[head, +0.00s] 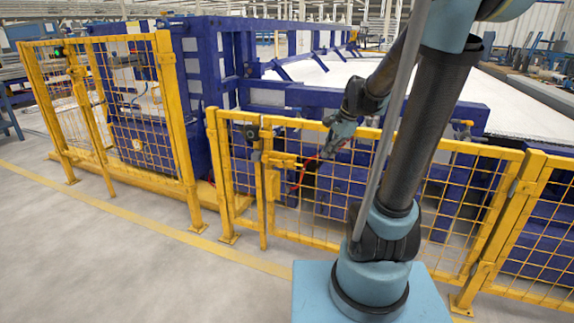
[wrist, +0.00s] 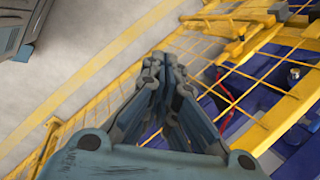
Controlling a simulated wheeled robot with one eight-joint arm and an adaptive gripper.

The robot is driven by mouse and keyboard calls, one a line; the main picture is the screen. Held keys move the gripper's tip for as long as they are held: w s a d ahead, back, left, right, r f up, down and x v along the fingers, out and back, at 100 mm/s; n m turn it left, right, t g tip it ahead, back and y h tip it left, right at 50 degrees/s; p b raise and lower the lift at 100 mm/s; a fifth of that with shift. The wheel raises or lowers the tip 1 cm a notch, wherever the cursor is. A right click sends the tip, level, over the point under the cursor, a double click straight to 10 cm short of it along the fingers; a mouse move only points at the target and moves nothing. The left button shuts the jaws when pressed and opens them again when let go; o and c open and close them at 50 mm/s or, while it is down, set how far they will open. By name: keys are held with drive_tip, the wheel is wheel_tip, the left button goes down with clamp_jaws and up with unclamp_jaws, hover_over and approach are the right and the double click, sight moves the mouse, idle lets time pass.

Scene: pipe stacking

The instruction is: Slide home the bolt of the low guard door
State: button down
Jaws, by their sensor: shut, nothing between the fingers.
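The low guard door (head: 440,146) is a yellow mesh panel in the fence, partly hidden behind my arm. A yellow latch with the bolt (head: 285,160) sits at its left end, beside a post. Yellow latch parts (wrist: 238,30) also show at the upper right of the wrist view. I cannot tell how far the bolt is slid. My gripper (head: 330,148) is near the door's top rail, right of the bolt. In the wrist view my gripper (wrist: 160,62) has its fingers together and empty, apart from the latch parts.
A taller yellow fence section (head: 125,110) stands at the left. Blue machine frames (head: 270,95) lie behind the fence. A red cable (head: 301,172) hangs behind the mesh. The grey floor (head: 130,260) in front is clear, with a yellow line.

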sight(276, 159)
drive_tip(key=w+a+f+m+y, duration=0.1)
drive_tip(key=w+a+f+m, duration=0.2)
drive_tip(key=w, duration=0.5)
drive_tip(key=w+a+f+m+y, duration=0.1)
drive_tip(key=w+a+m, duration=0.3)
drive_tip(key=w+m, duration=0.3)
drive_tip(key=shift+n+y, duration=0.3)
drive_tip(key=shift+n, duration=0.2)
drive_tip(key=x, duration=0.8)
drive_tip(key=w+x, duration=0.1)
drive_tip(key=x, duration=0.3)
drive_tip(key=shift+w+a, duration=0.15)
drive_tip(key=shift+a, duration=0.25)
drive_tip(key=shift+w+a+f, duration=0.2)
drive_tip(key=shift+a+f, duration=0.1)
drive_tip(key=shift+a, duration=0.2)
drive_tip(key=a, duration=0.2)
drive_tip(key=w+a, duration=0.1)
drive_tip(key=a, duration=0.1)
drive_tip(key=w+a, duration=0.1)
drive_tip(key=a, duration=0.1)
drive_tip(key=shift+w, duration=0.1)
